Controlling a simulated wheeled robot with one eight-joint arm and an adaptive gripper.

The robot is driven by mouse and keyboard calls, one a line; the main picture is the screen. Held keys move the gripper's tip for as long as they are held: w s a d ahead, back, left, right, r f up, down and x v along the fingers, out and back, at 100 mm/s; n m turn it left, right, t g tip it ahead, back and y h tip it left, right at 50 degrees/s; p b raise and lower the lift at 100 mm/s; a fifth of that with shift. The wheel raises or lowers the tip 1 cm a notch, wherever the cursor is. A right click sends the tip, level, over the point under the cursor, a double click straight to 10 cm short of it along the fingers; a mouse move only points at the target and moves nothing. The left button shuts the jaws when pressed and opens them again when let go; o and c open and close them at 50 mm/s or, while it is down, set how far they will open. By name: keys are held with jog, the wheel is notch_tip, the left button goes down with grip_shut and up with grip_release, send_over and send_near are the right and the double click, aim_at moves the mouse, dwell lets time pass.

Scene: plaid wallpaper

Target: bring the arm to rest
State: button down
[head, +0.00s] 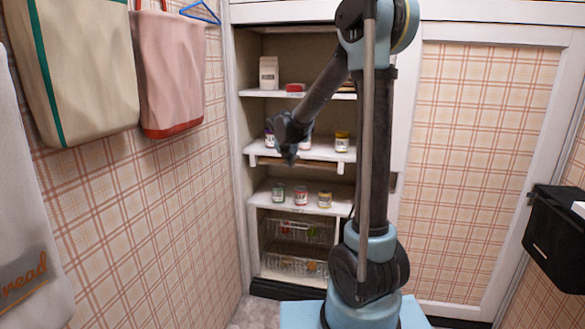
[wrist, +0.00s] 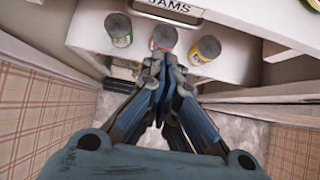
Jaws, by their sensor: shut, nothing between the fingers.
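My gripper (head: 289,155) is raised in front of the open shelf cupboard, at about the height of its middle shelf. In the wrist view my gripper (wrist: 161,85) points down, with its fingers together and nothing between them. The arm is bent, with the forearm slanting down to the left from the elbow at the top. Below the gripper, the wrist view shows a green-labelled jar (wrist: 119,28), a red jar (wrist: 164,38) and a yellow jar (wrist: 206,48) on a shelf. The fingertips partly overlap the red jar in that view; contact cannot be told.
The cupboard's middle shelf (head: 318,155) holds jars, including a yellow-labelled one (head: 342,141). Wire baskets (head: 297,230) stand below. Bags (head: 172,70) hang on the left wall, and a black box (head: 557,235) is at the right. The floor between the cupboard and left wall looks clear.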

jog(key=s+d+r+m+g, duration=0.1)
jog(key=s+d+m+g, duration=0.1)
jog(key=s+d+m, duration=0.7)
jog(key=s+d+r+m+g, duration=0.1)
jog(key=s+d+m, duration=0.35)
jog(key=s, duration=0.95)
jog(key=s+f+m, duration=0.3)
jog(key=s+m, duration=0.3)
jog(key=s, duration=0.1)
jog(key=s+d+f+m+g+y, duration=0.1)
jog(key=s+f+m, duration=0.3)
jog(key=s+m, duration=0.2)
jog(key=s+f+m+g+y, duration=0.1)
jog(key=s+f+m, duration=0.2)
jog(key=s+m, duration=0.4)
jog(key=shift+s+d+f, duration=0.15)
jog(key=shift+s+f, duration=0.2)
jog(key=shift+f, duration=0.05)
